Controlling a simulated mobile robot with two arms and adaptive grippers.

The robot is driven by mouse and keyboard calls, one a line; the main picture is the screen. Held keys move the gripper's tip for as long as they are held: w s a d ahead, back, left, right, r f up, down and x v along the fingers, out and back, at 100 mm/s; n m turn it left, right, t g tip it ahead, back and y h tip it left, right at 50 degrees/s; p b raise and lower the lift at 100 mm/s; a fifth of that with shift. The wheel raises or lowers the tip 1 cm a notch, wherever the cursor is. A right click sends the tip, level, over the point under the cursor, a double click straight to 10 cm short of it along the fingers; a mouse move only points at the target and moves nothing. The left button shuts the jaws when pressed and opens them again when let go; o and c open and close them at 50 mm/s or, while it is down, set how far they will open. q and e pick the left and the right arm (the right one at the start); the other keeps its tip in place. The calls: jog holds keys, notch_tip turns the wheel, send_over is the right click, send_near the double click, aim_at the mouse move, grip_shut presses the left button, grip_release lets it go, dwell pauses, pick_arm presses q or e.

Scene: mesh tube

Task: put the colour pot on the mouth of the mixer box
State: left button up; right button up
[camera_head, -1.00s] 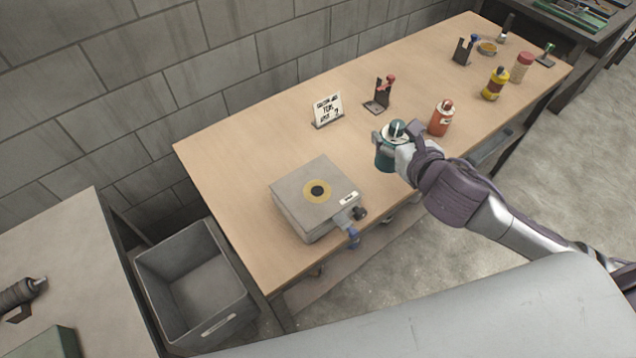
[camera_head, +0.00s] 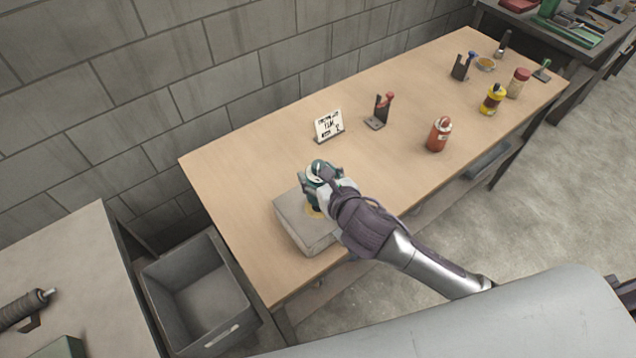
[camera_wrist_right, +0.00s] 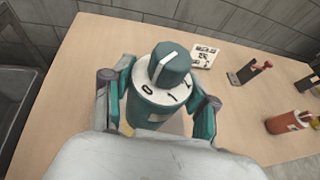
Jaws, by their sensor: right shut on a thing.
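The colour pot is a teal pot with a teal knob and a white marked ring on top (camera_head: 316,171). In the right wrist view the pot (camera_wrist_right: 158,108) stands upright between the fingers. My right gripper (camera_head: 322,184) is shut on it. The mixer box (camera_head: 291,214) is a flat grey box at the table's front left. The pot is over the box's top, at the yellow ring (camera_head: 314,212) around the mouth. The dark mouth itself is hidden by the pot and gripper. I cannot tell whether the pot touches the box. My left gripper is not in view.
A small sign (camera_head: 328,125) and a black stand with a red top (camera_head: 379,112) are behind the box. An orange-red pot (camera_head: 438,134) and a yellow one (camera_head: 492,99) stand to the right. A grey bin (camera_head: 197,290) is left of the table.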

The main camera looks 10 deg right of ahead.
jog(key=shift+f, duration=2.05)
jog(key=shift+w, duration=0.1)
jog(key=o, duration=1.3)
jog(key=shift+f, duration=0.15)
jog(key=shift+c, duration=0.2)
jog(key=b+v, duration=0.1)
jog(key=v, duration=1.1)
